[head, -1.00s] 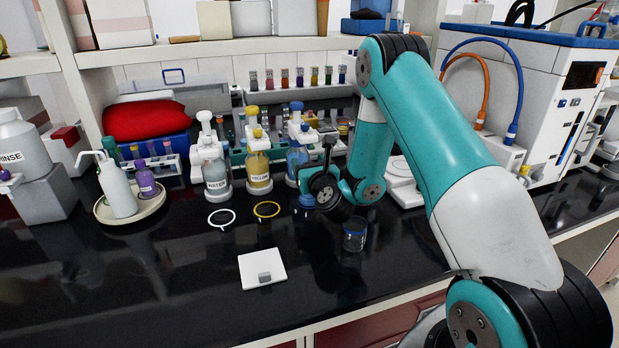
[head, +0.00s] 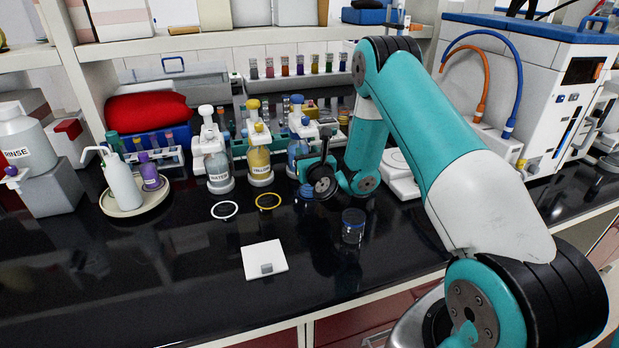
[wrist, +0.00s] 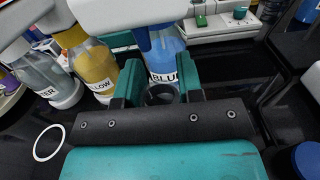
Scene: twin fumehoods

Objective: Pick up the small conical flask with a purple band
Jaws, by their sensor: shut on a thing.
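My gripper (wrist: 158,90) is shut on a small round-mouthed glass vessel (wrist: 160,97), seen from above as a dark ring between the two green fingers. Its body and any purple band are hidden, so I cannot confirm that it is the conical flask. The gripper is right in front of the bottle labelled BLUE (wrist: 165,55). In the head view my wrist hides most of the gripper, and a blue shape (head: 307,193) shows below it; I cannot tell whether that is the vessel.
The water (head: 217,170) and yellow (head: 260,165) bottles stand left of the blue one. A white ring (head: 224,210) and a yellow ring (head: 268,201) lie in front. A blue-topped glass container (head: 353,227) and a white square plate (head: 264,260) stand nearer. The front left counter is clear.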

